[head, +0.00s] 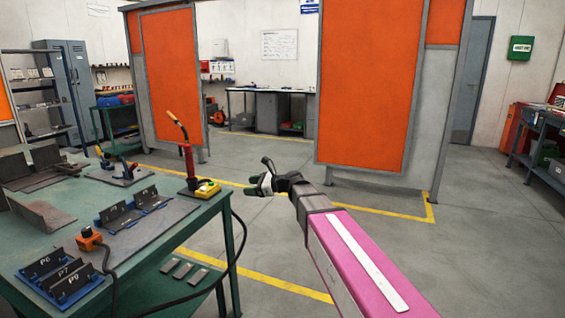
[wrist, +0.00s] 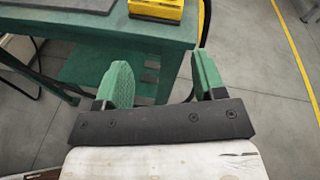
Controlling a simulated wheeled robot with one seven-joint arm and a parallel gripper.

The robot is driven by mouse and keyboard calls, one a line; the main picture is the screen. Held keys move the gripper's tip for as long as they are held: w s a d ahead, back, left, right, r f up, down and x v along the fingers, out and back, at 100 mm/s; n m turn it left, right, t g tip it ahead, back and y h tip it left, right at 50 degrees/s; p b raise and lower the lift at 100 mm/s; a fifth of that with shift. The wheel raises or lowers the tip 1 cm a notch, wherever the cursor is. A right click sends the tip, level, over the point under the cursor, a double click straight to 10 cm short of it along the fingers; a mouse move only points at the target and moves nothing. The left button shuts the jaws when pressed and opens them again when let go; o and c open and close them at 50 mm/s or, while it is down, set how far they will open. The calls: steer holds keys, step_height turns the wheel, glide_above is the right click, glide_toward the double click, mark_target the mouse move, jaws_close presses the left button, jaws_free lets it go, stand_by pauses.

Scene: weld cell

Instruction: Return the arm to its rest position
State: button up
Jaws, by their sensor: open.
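My gripper (head: 262,185) is at the end of my pink and grey arm, which reaches forward from the lower right in the head view. It is in free air above the grey floor, to the right of the green worktable (head: 205,222). In the wrist view my gripper (wrist: 162,82) shows two green finger pads set apart, with nothing between them. Behind the fingers are the table's edge and lower shelf.
A yellow box (head: 203,189) with a red post stands at the table's right corner. Blue fixtures (head: 62,280) sit on the table. A black cable (head: 236,255) hangs off its side. Orange screens (head: 370,85) stand beyond. Open floor (head: 480,240) lies right of my arm.

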steer(key=s+d+f+n+g+h, duration=0.2)
steer(key=s+d+f+n+h, duration=0.5)
steer(key=d+f, duration=0.6)
steer(key=s+d+f+n+g+h, duration=0.1)
steer(key=s+d+f+n+h, duration=0.7)
steer(key=d, duration=1)
steer(key=s+f+n, duration=0.3)
steer(key=s+f, duration=0.2)
steer(key=f, duration=0.1)
steer(key=shift+s+f+g, duration=0.15)
steer(key=shift+s+g, duration=0.1)
steer(key=shift+g, duration=0.15)
steer(key=shift+d, duration=0.1)
